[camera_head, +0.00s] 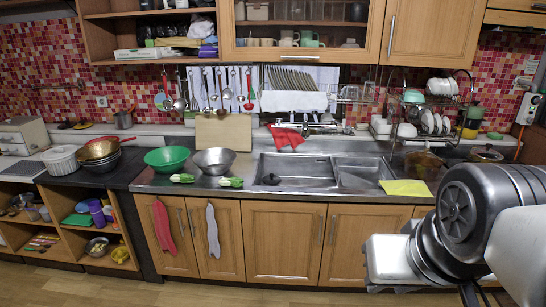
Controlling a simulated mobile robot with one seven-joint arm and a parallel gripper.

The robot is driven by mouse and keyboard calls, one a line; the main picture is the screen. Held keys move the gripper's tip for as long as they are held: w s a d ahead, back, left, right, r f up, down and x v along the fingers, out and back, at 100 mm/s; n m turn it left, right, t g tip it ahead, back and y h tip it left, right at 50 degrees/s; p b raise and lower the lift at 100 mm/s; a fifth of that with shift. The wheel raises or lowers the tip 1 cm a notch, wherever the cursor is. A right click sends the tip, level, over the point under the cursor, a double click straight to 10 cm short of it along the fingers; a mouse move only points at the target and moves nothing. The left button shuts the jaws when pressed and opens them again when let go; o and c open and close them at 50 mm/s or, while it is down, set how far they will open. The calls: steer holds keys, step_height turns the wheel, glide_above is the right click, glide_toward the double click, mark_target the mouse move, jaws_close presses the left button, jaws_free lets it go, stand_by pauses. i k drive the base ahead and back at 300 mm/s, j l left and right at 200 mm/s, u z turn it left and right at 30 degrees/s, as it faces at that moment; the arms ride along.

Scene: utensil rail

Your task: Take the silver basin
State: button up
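The silver basin (214,161) is a shiny metal bowl. It stands upright on the steel counter, left of the sink, and looks empty. A green bowl (167,159) stands close on its left. Green-and-white vegetables lie in front of the basin, one (231,182) near its right front and one (182,178) to its left front. Part of my arm shows large at the lower right, well away from the basin. No gripper fingers can be made out.
The sink (300,170) lies right of the basin, with a cutting board (223,133) behind. A gold-coloured bowl (98,149) tops a stack at left. A dish rack (425,110) stands at right. Utensils hang from the wall rail. Open floor (230,292) lies before the cabinets.

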mark_target(214, 162)
steer(key=i+j, duration=0.25)
steer(key=j, duration=0.25)
steer(key=i+j+z, duration=0.15)
steer(key=j, duration=0.3)
steer(key=i+j, duration=0.3)
steer(key=j, duration=0.25)
steer(key=i+j+z, duration=0.15)
steer(key=j, duration=0.35)
steer(key=i+j, duration=0.3)
steer(key=j, duration=0.25)
steer(key=i+j+z, duration=0.1)
steer(key=j, duration=0.45)
steer(key=i+j+z, duration=0.1)
steer(key=i+j, duration=0.15)
steer(key=j, duration=0.3)
steer(key=i+j, duration=0.15)
steer(key=j, duration=0.4)
steer(key=i+z, duration=0.05)
